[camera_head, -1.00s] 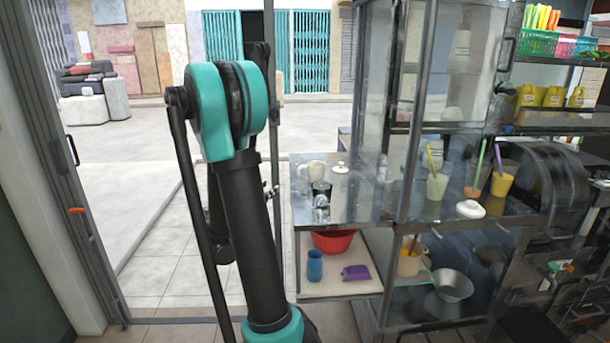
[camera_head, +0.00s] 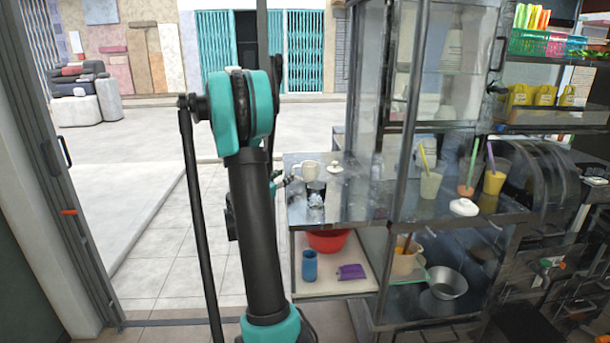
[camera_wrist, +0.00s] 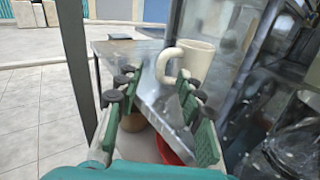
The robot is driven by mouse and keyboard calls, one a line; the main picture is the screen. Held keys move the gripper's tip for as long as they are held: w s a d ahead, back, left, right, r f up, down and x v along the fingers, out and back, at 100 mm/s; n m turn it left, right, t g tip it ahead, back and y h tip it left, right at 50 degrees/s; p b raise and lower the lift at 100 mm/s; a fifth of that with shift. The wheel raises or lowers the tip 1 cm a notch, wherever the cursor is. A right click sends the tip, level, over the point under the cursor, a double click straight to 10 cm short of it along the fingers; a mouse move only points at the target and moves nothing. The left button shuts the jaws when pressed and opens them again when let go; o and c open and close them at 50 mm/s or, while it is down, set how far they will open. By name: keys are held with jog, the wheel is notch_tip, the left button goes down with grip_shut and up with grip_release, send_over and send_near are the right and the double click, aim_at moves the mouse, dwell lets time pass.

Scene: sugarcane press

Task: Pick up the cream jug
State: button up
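In the head view my gripper (camera_head: 284,181) is small and partly hidden by my arm, just left of the jug at the counter's left edge.
The glass cabinet frame (camera_head: 405,120) rises to the right. A red bowl (camera_head: 328,240) is on the shelf below. Open floor lies left of the counter.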

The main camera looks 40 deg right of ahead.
aim_at(304, 173)
jog(key=x, duration=0.4)
jog(key=shift+s+f, duration=0.15)
jog(key=shift+f, duration=0.05)
grip_shut()
